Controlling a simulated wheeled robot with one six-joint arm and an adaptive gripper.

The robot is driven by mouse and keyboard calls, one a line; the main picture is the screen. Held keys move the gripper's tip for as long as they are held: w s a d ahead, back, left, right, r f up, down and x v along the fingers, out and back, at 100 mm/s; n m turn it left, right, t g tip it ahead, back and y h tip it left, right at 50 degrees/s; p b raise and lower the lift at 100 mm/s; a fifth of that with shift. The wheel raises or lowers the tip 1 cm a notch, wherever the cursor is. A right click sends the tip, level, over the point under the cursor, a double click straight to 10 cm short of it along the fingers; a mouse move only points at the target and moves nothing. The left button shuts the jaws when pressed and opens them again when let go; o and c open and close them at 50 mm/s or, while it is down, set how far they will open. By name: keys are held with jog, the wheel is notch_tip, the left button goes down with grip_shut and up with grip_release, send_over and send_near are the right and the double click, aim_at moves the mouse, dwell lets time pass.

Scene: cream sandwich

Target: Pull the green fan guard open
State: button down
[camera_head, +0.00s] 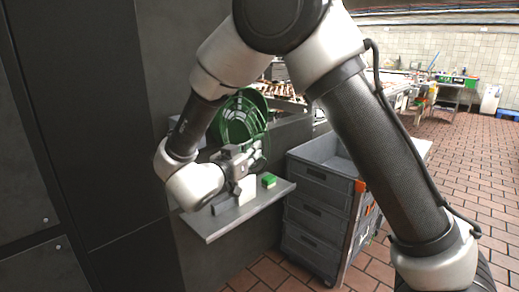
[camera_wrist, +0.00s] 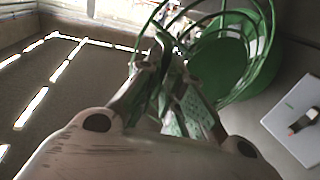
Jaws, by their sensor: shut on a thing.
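The green fan guard (camera_head: 240,117) is a round cage of green wire loops above a grey shelf, beside the dark cabinet wall. In the wrist view, its wire loops (camera_wrist: 262,45) arc across the upper right, with a solid green disc behind them. My gripper (camera_wrist: 168,75) is shut on part of the green guard between its fingertips. In the head view, my gripper (camera_head: 258,156) is at the guard's lower right edge, and my wrist covers part of the guard's lower side. How far the guard stands open cannot be told.
The grey shelf (camera_head: 225,227) under my gripper carries a small green block (camera_head: 269,180) and a white block (camera_head: 247,188). Stacked grey crates (camera_head: 315,205) stand close to the right. Tiled floor beyond them is open.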

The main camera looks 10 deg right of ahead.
jog(key=shift+w+a+r, duration=0.2)
jog(key=shift+w+a, duration=0.05)
jog(key=shift+a, duration=0.25)
jog(key=c, duration=1.9)
grip_release()
jog(key=shift+w+f, duration=0.1)
jog(key=shift+w, duration=0.05)
jog(key=shift+o, duration=0.2)
jog(key=v, duration=1.2)
jog(key=shift+d, duration=0.15)
